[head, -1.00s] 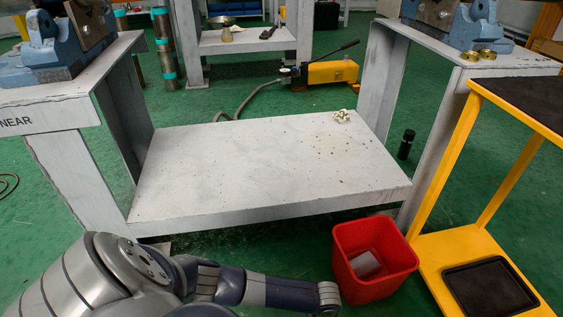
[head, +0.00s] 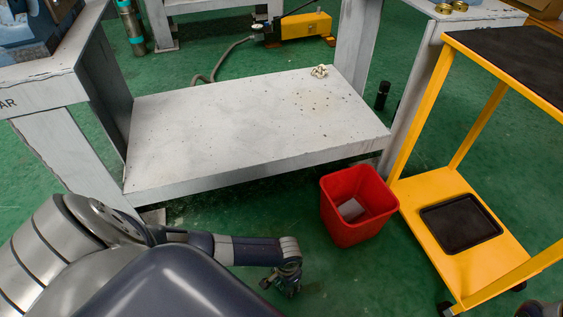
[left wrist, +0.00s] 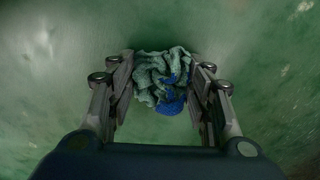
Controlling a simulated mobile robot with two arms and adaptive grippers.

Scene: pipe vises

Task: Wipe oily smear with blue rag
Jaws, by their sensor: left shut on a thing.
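My left gripper (head: 287,282) hangs low over the green floor, in front of the grey shelf and left of the red bin. In the left wrist view the left gripper (left wrist: 165,95) is shut on a crumpled rag (left wrist: 160,80), grey-green with a bright blue patch. The rag is bunched between the fingers; I cannot tell if it touches the floor. In the head view it is hard to make out. A faint brownish, speckled stain (head: 305,108) marks the right part of the shelf top; I cannot tell if it is oily.
The grey low shelf (head: 200,130) spans two bench legs, with a crumpled whitish clump (head: 320,71) at its back right. A red bin (head: 350,225) stands on the floor beside a yellow cart (head: 410,205) with a black tray (head: 460,222). A dark cylinder (head: 382,95) stands behind.

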